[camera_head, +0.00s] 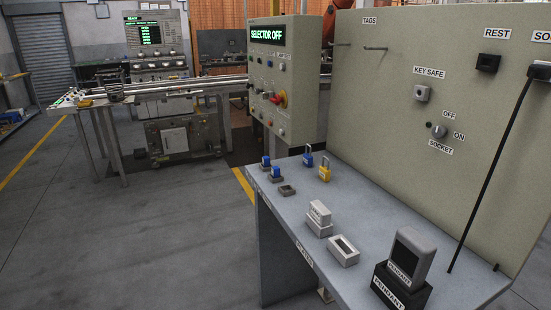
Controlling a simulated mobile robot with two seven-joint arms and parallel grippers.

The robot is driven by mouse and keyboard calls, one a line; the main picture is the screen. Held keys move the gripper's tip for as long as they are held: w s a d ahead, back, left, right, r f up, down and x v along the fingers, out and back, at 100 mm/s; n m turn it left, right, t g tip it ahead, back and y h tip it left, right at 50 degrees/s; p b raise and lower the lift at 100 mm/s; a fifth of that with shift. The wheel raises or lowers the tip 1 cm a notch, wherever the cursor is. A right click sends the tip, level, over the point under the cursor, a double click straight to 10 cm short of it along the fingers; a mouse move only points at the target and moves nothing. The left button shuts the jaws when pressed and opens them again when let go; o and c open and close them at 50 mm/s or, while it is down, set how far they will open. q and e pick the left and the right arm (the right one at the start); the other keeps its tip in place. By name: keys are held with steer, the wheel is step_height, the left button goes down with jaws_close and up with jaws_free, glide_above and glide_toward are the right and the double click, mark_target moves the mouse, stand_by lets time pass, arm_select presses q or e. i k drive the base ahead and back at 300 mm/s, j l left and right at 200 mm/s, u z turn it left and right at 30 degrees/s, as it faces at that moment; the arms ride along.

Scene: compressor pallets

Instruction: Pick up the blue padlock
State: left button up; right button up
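The blue padlock (308,157) stands near the far edge of the grey table (350,205), close to the foot of the panel. A yellow padlock (325,171) stands just to its right and nearer to me, with a small gap between them. Both seem upright, shackles up. Neither of my grippers shows in the head view, so I cannot tell their state.
Small blue-topped pieces (275,171) and a grey holder (287,190) lie left of the padlocks. White blocks (319,215) and a pendant in its stand (405,265) are nearer. The upright panel (380,90) bounds the table's right side. Open floor (150,240) lies left.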

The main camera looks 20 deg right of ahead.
mark_target(308, 157)
steer(key=i+j+u, duration=0.6)
steer(key=i+j+z, duration=0.15)
steer(key=i, duration=0.3)
steer(key=i+j+z, duration=0.15)
steer(key=i, duration=0.3)
steer(key=i+z, duration=0.35)
steer(key=i+j+z, duration=0.1)
steer(key=z, duration=0.2)
steer(key=i+j+z, duration=0.15)
steer(key=z, duration=0.2)
steer(key=i+z, duration=0.2)
steer(key=z, duration=0.2)
steer(key=i+j+z, duration=0.15)
steer(key=z, duration=0.3)
steer(key=i+j+z, duration=0.15)
steer(key=z, duration=0.25)
steer(key=i+j+z, duration=0.15)
steer(key=z, duration=0.3)
steer(key=i+j+z, duration=0.1)
steer(key=j+z, duration=0.3)
steer(key=l, duration=0.15)
